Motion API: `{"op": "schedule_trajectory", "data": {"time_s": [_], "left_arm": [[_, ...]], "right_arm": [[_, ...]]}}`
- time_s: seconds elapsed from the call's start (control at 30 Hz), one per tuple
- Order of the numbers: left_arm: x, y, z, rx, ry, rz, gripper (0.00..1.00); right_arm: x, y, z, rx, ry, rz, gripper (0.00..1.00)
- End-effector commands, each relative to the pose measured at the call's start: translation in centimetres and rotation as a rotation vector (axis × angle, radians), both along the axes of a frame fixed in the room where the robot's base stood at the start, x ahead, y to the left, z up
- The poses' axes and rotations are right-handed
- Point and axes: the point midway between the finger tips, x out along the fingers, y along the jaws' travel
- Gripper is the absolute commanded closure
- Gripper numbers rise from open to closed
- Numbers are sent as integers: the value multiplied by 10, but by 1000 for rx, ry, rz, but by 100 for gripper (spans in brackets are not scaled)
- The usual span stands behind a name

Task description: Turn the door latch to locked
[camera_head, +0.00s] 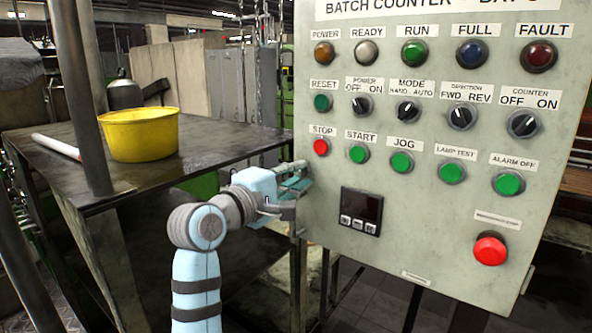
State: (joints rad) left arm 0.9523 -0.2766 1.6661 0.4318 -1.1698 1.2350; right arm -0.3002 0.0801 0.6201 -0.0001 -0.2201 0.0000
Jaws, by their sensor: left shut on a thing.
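The grey control cabinet door (420,220) fills the right half of the head view. My right gripper is not in view.
The door carries several buttons, lamps and selector switches, a small display (360,211) and a red mushroom button (490,249). Left of it, a dark metal table (225,143) holds a yellow bucket (140,135). A metal post (80,95) stands at the table's front.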

Motion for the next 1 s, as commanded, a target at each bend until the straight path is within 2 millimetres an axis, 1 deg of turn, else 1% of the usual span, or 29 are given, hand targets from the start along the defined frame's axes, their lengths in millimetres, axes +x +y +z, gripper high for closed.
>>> {"op": "schedule_trajectory", "data": {"time_s": [0.3, 0.33, 0.43, 0.47, 0.73, 0.8, 0.87, 0.97, 1.0], "left_arm": [[0, 0, 0, -1, 0, 0, 100], [0, 0, 0, -1, 0, 0, 78], [0, 0, 0, -1, 0, 0, 62], [0, 0, 0, -1, 0, 0, 59], [0, 0, 0, -1, -1, 0, 59], [-4, 3, 0, -2, -2, 1, 59], [-10, 8, 0, -1, -3, 1, 59], [-29, 22, 0, 0, -5, 3, 59], [-38, 29, 0, 0, -5, 3, 59]], "right_arm": [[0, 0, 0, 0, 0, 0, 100], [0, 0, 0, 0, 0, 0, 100], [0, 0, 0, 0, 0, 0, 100], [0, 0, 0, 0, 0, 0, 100], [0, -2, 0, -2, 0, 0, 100], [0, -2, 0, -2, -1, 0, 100], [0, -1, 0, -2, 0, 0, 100], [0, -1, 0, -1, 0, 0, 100], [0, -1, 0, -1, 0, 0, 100]]}}
